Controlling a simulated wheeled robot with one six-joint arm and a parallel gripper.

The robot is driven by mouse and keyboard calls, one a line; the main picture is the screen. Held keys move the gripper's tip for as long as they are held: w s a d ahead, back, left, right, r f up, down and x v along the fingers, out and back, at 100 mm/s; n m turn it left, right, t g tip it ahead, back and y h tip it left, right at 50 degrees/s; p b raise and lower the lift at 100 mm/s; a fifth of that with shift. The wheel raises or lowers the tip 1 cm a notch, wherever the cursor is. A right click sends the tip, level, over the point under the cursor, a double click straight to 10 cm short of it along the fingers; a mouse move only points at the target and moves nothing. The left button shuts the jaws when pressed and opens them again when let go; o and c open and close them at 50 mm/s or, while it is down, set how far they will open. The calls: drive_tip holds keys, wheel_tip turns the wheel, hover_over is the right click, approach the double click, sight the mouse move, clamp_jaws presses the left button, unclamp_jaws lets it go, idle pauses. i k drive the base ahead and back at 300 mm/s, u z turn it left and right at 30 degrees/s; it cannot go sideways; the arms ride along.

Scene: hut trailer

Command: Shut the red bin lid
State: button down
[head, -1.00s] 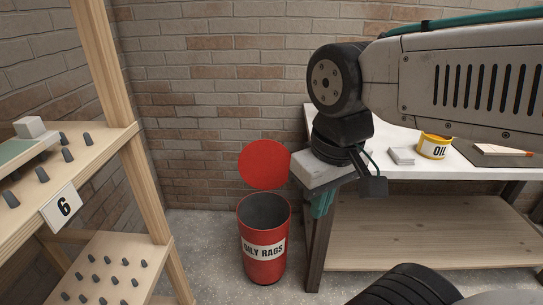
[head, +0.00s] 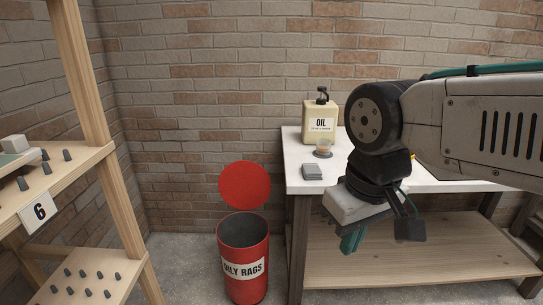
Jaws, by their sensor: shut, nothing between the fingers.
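The red bin (head: 243,290) labelled OILY RAGS stands on the floor left of the workbench. Its round red lid (head: 245,185) is open, standing up at the back of the rim. The dark inside of the bin shows, and its base is cut off by the bottom edge of the picture. My gripper (head: 352,242), with teal fingers, points down in front of the bench, to the right of the bin and apart from both bin and lid. Its fingers are shut and empty.
The white-topped workbench (head: 303,178) holds an oil jug (head: 320,122), a small cup (head: 323,147) and a grey block (head: 312,172). A wooden rack (head: 92,85) with pegs stands at left. A brick wall (head: 190,130) is behind the bin. Air above the bin is clear.

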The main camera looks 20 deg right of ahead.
sight(243, 185)
drive_tip(key=z, duration=0.3)
drive_tip(key=i, duration=1.15)
drive_tip(key=u, duration=0.6)
